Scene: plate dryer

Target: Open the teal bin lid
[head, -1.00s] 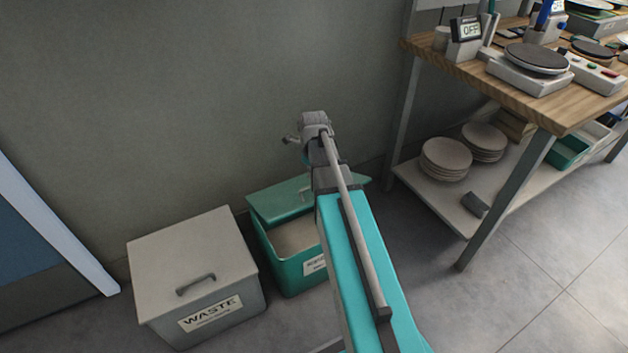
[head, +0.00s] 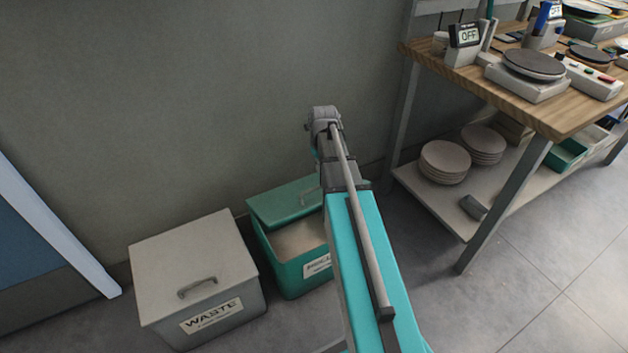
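The teal bin (head: 283,273) stands on the floor against the wall, with a white label on its front partly behind my arm. The front part of the bin is uncovered and shows a pale inside. My arm crosses in front of the right side of bin and lid and hides it. The arm's far end is above and behind the lid. My gripper is hidden behind the arm, so its fingers and any contact cannot be seen.
A grey bin (head: 196,270) marked WASTE, with a closed lid and handle, stands just left of the teal bin. At right is a wooden-topped bench (head: 545,115) with devices on top and stacked plates (head: 445,162) on its lower shelf. Floor between arm and bench is clear.

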